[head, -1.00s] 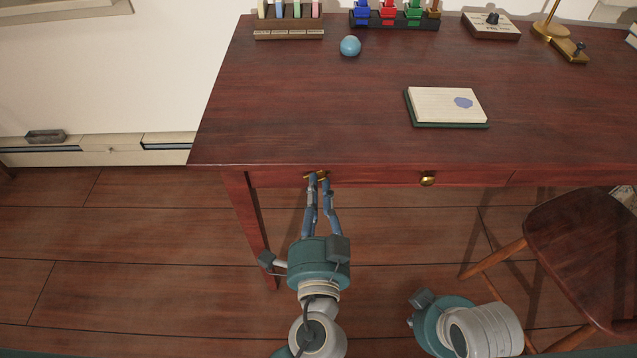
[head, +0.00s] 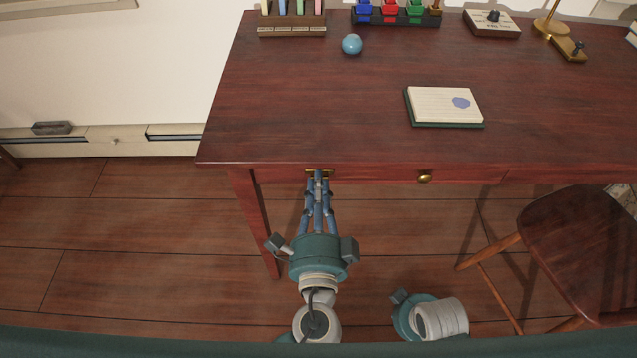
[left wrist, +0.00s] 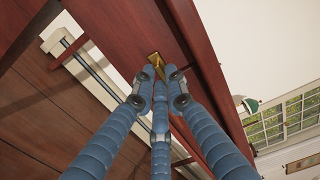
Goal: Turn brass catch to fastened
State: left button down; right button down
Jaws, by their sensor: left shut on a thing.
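The brass catch (head: 326,173) sits on the front edge of the red-brown desk, left of a round brass knob (head: 425,176). My left gripper (head: 318,178) reaches up to the catch from the front, its blue fingers closed on it and hiding part of it. In the left wrist view the brass catch (left wrist: 154,60) shows beyond the fingertips of my left gripper (left wrist: 162,90). Which way the catch is turned cannot be told. My right arm shows at the lower right, but its gripper fingers do not show.
The desk (head: 300,110) carries a notepad (head: 445,107), a blue ball (head: 352,44) and racks at the back. A wooden chair (head: 580,240) stands at the right. The floor left of the desk is clear.

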dwell(0.3)
pick_arm(q)
jog(key=c, duration=1.8)
grip_release()
jog(key=shift+o, duration=0.2)
jog(key=s, duration=1.2)
